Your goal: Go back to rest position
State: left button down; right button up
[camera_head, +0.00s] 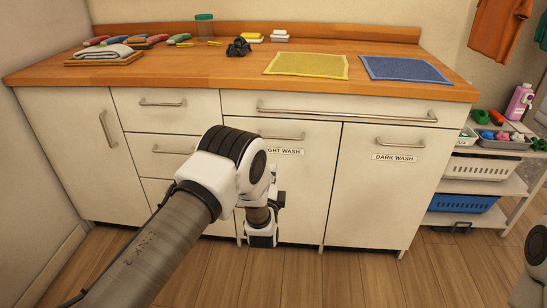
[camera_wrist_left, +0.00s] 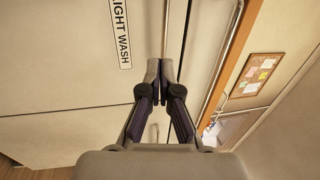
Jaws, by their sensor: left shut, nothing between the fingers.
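My left arm comes in from the lower left in the head view, and its hand hangs in front of the light wash door (camera_head: 303,195). My left gripper (camera_wrist_left: 160,70) shows best in the left wrist view, with its two fingertips together and nothing between them. The "LIGHT WASH" label (camera_wrist_left: 120,32) is to the left of the fingers there. In the head view the arm hides the start of that label (camera_head: 285,151). My right gripper is out of view; a white and dark piece, perhaps of my right arm, shows at the lower right edge.
The dark wash door (camera_head: 375,200) is shut, right of the light wash door. The wooden counter (camera_head: 200,75) holds a yellow mat (camera_head: 306,65), a blue mat (camera_head: 406,69) and small items. A shelf rack with a blue basket (camera_head: 462,204) stands at the right. Wood floor is in front.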

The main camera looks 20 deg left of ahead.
pick_arm(q)
jog(key=s+f+n+g+h, duration=0.3)
jog(key=s+f+g, duration=0.6)
jog(key=s+f, duration=1.1)
jog(key=s+d+f+n+g+h, duration=0.15)
jog(key=s+n+g, duration=0.4)
jog(key=s, duration=0.85)
jog(key=s+d+f+n+g+h, duration=0.15)
jog(key=s+n+g, duration=0.45)
jog(key=s, duration=0.8)
notch_tip(320, 180, up, 23)
jog(key=t+p, duration=0.1)
jog(key=p, duration=2.2)
jog(key=shift+w+r+n, duration=0.2)
jog(key=shift+w+n, duration=0.05)
jog(key=shift+n, duration=0.1)
